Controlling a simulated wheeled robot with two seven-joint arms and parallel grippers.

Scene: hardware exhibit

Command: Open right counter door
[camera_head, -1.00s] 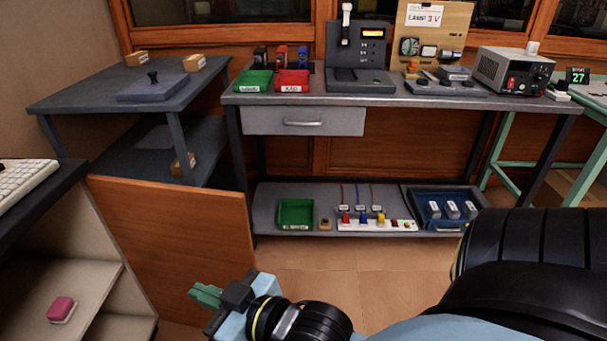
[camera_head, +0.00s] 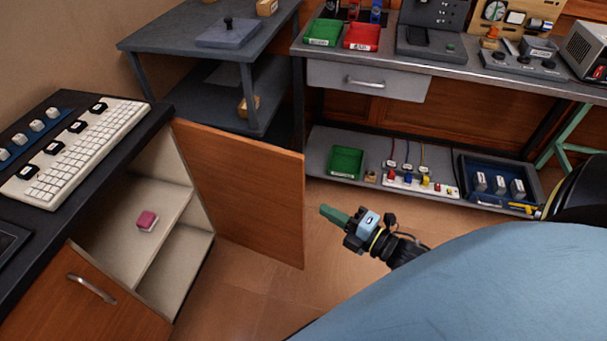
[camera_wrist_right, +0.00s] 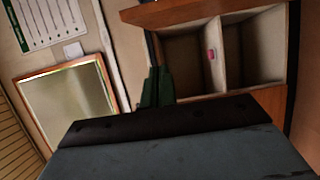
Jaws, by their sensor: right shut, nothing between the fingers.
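The right counter door (camera_head: 245,195) is a plain orange-brown wood panel. It stands swung wide open, out from the dark-topped counter at the left. The cabinet behind it is exposed, with pale shelves (camera_head: 150,195) and a pink block (camera_head: 147,220). My right gripper (camera_head: 335,215) has green fingers, shut and empty. It is in the open air just right of the door's free edge, apart from it in the picture. The wrist view shows the green fingers (camera_wrist_right: 157,88) with the open shelves beyond. My left gripper is not in view.
The other counter door (camera_head: 95,295), with a metal handle, is at the lower left. A keyboard (camera_head: 85,150) lies on the counter. A grey workbench (camera_head: 450,65) with a lower shelf of trays stands at the back. Floor (camera_head: 260,285) between is clear.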

